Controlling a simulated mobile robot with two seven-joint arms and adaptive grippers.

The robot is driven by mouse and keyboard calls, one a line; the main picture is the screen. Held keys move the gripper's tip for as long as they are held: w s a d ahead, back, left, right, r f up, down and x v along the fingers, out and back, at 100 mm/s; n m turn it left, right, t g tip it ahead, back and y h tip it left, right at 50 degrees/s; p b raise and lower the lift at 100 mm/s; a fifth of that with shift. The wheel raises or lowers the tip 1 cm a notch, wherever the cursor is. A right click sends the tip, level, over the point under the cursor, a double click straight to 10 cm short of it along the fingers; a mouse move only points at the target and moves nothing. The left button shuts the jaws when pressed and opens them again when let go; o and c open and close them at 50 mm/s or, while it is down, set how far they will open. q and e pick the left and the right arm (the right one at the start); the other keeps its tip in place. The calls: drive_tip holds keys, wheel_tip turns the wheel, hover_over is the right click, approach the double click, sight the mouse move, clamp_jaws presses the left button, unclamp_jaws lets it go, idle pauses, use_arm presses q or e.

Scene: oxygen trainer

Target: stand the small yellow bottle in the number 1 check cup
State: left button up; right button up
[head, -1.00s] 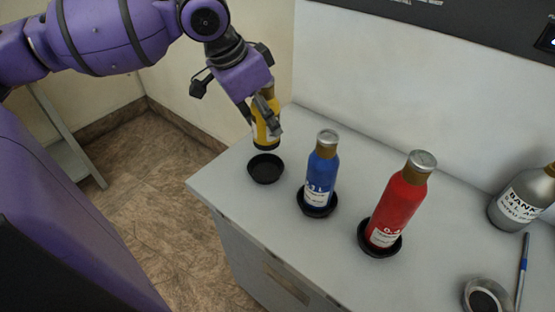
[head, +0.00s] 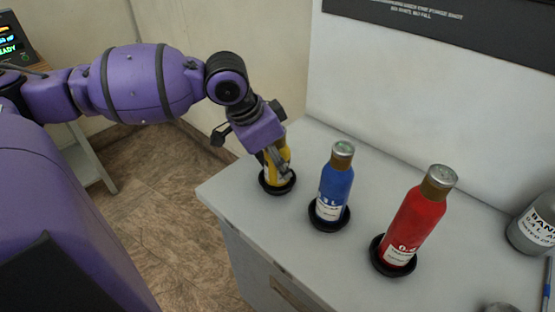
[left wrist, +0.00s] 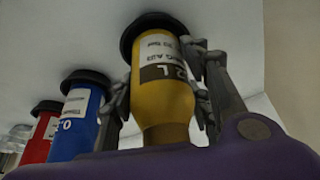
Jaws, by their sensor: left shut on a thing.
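The small yellow bottle (head: 279,158) is upright with its base in or just at the leftmost black check cup (head: 277,189). My left gripper (head: 276,160) is shut on the bottle's side, and its fingers hide part of it. In the left wrist view the yellow bottle (left wrist: 162,85) sits between the two fingers (left wrist: 163,90), with the black cup (left wrist: 160,24) around its base. I cannot tell whether the base touches the cup's floor. No number on the cup is readable. My right gripper is not in view.
A blue bottle (head: 335,185) and a red bottle (head: 416,222) stand in black cups to the right. A grey bottle (head: 535,225) stands at the right edge. The grey counter's (head: 235,205) front left edge is close to the yellow bottle's cup.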

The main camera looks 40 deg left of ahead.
use_arm(q)
drive_tip(key=o, duration=1.5)
drive_tip(key=shift+c, duration=0.2)
drive_tip(key=shift+o, duration=0.2)
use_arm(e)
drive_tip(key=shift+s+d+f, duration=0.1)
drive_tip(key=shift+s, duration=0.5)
use_arm(q)
drive_tip(key=p+v, duration=0.5)
drive_tip(key=v, duration=0.7)
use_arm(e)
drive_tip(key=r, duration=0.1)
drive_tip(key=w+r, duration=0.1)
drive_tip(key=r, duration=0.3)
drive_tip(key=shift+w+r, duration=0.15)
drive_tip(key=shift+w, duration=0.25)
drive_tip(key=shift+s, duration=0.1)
